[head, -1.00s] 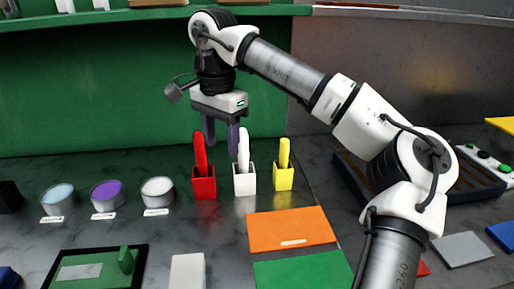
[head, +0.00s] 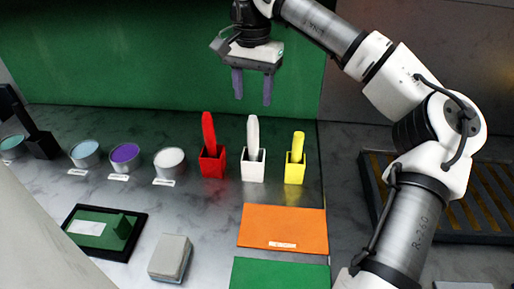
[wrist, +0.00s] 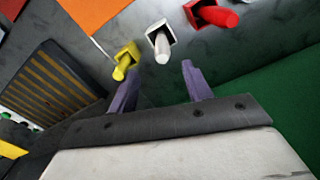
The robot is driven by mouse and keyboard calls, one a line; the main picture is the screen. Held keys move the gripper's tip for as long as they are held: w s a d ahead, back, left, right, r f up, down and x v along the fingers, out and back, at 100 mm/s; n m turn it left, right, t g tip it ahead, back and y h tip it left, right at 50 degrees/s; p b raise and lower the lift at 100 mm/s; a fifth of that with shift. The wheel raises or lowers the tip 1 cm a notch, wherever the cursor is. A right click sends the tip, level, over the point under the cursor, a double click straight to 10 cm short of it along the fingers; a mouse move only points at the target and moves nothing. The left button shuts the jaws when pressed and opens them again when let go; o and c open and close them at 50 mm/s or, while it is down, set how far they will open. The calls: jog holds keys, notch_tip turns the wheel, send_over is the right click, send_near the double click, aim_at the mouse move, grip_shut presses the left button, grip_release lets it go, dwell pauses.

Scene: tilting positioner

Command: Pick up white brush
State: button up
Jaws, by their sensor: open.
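The white brush (head: 253,134) stands upright in a white square holder (head: 252,170) on the dark marbled counter, between a red and a yellow one. My gripper (head: 252,96) is open and empty, with its purple fingers pointing down, above and apart from the white brush. In the wrist view the white brush (wrist: 162,50) shows ahead of my gripper (wrist: 160,75), roughly between the lines of the two fingers. The lower end of the brush is hidden inside its holder.
A red brush (head: 208,130) in a red holder stands just left, and a yellow brush (head: 298,146) in a yellow holder just right. Paint cups (head: 170,161) stand further left. An orange board (head: 283,226) lies in front. A green wall (head: 130,60) rises behind.

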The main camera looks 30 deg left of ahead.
aim_at(253, 118)
notch_tip(253, 118, down, 7)
jog(key=shift+r+p, duration=0.15)
jog(key=shift+p, duration=0.3)
jog(key=shift+w+a+f+p, duration=0.15)
jog(key=shift+f+p, duration=0.45)
jog(key=shift+f, duration=0.75)
jog(key=shift+w+f+p, duration=0.1)
jog(key=shift+f+p, duration=0.5)
jog(key=shift+f, duration=0.75)
jog(key=shift+c, duration=0.4)
jog(key=c, duration=1)
